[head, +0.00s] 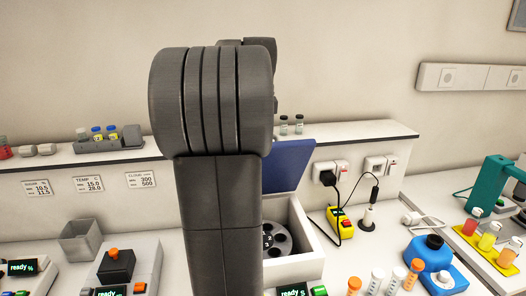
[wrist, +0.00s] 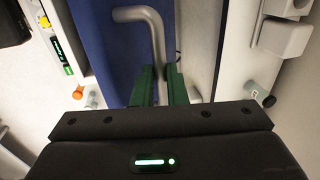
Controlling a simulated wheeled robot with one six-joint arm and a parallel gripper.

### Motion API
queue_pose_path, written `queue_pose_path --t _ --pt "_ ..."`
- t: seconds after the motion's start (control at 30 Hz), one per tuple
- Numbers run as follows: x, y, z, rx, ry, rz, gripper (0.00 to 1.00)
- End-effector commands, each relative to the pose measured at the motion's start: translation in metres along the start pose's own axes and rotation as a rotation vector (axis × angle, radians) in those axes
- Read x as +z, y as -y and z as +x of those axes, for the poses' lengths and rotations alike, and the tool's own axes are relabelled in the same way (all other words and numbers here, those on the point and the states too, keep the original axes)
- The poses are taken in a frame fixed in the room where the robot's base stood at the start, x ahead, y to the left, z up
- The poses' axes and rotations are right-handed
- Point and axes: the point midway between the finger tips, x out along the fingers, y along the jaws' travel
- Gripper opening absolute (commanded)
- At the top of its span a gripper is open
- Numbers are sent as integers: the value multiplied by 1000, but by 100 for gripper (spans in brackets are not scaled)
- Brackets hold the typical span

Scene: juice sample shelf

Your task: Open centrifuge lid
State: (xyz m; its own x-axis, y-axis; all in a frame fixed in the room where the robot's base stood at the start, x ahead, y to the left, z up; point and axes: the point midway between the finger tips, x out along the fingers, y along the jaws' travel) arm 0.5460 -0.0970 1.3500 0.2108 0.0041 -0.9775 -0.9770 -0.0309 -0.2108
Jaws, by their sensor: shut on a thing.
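The centrifuge (head: 312,250) is a white box on the bench, partly hidden behind my arm in the head view. Its blue lid (head: 290,166) stands raised at the back, and the dark rotor (head: 279,238) shows in the open bowl. The lid also fills the upper left middle of the wrist view (wrist: 98,40). A grey bent handle (wrist: 152,30) runs along it. My gripper (wrist: 161,75) has green fingers, shut on the handle's lower end. In the head view my arm hides the gripper and handle.
Several capped tubes (head: 378,279) and a blue device (head: 429,262) stand right of the centrifuge. A yellow power block (head: 341,222) with cables lies behind them. A wall shelf (head: 360,132) with vials runs behind the bench. A grey bin (head: 82,240) stands at the left.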

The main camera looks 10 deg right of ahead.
Motion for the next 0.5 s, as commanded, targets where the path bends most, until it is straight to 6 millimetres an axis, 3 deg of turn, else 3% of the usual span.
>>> queue_pose_path --t 0.03,0.2,0.5 --pt "2 14 9 11 6 -3 0" --pt "2 56 10 14 7 -3 0" --pt "2 112 24 20 7 -3 0"
